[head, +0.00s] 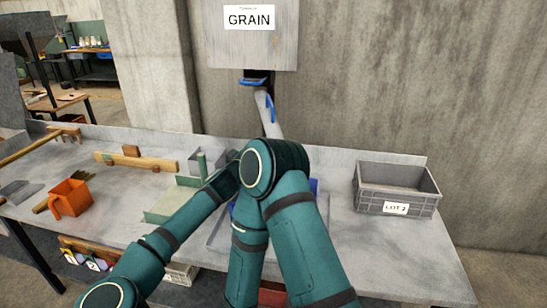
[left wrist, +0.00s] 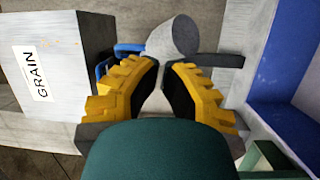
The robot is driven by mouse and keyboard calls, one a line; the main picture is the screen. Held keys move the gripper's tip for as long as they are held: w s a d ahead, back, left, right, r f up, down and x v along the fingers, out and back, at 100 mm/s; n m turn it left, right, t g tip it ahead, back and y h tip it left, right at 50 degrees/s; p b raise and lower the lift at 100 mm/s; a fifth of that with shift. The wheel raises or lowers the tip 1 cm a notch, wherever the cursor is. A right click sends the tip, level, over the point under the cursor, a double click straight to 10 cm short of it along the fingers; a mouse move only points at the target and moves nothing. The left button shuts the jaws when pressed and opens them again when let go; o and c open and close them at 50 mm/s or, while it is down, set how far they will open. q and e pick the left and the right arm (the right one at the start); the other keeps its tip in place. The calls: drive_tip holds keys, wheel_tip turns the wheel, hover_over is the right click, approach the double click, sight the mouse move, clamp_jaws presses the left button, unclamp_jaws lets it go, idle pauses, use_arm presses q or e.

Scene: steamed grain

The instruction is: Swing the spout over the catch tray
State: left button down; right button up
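The grey spout (head: 264,108) hangs under the grain hopper (head: 250,45), with a blue handle on it; my arm hides its lower part. In the left wrist view the spout's round end (left wrist: 178,40) shows just beyond my left gripper (left wrist: 166,68). Its yellow fingers stand apart with a narrow gap; I see no clear grip, and contact with the spout is unclear. In the head view my arm hides that gripper. A blue surface (left wrist: 290,65), seemingly the catch tray, lies at the right of the wrist view; a sliver (head: 314,186) shows behind my arm. My right gripper is not in view.
A grey crate marked LOT 2 (head: 397,189) stands on the bench at right. The bench between my arms and the crate is clear.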

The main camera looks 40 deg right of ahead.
use_arm(q)
drive_tip(key=s, duration=0.6)
drive_tip(key=shift+a, duration=0.15)
idle(0.3)
drive_tip(key=shift+s+r, duration=0.1)
drive_tip(key=shift+r, duration=0.05)
